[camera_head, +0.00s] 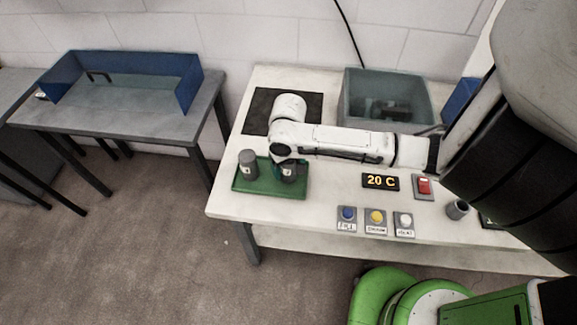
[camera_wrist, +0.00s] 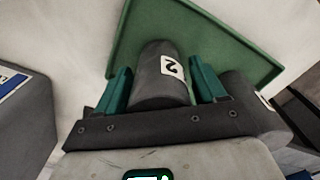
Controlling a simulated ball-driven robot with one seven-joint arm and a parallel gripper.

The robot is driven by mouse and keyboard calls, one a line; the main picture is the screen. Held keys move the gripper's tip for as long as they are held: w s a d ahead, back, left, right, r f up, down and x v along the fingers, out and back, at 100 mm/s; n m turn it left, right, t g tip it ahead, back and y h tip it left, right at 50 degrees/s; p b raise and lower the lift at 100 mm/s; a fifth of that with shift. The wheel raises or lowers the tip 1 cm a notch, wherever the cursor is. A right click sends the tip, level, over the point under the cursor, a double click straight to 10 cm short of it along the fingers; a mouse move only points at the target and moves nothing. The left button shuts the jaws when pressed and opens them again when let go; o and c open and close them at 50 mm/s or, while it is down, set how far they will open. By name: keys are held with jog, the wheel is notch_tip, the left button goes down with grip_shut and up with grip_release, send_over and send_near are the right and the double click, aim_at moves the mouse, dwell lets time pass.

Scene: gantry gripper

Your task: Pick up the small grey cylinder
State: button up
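A dark grey cylinder (camera_wrist: 160,75) with a white label marked 2 stands between my gripper's two green fingers. My gripper (camera_wrist: 162,82) is open around it, with narrow gaps beside the cylinder. In the head view this cylinder (camera_head: 290,173) stands on the green tray (camera_head: 268,191), partly hidden by my gripper (camera_head: 289,166). A second grey cylinder (camera_head: 248,163) stands to its left on the tray; it shows partly behind the right finger in the wrist view (camera_wrist: 243,92). A smaller, cup-like grey cylinder (camera_head: 457,209) stands at the table's right.
The white table (camera_head: 325,205) holds three buttons (camera_head: 376,217), a 20 C display (camera_head: 381,181) and a red switch (camera_head: 423,186). A grey bin (camera_head: 389,100) and black mat (camera_head: 259,112) lie behind my arm. A separate table with a blue-walled tray (camera_head: 128,62) stands left.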

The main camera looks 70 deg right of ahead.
jog(key=c, duration=1.2)
jog(key=shift+r, duration=0.2)
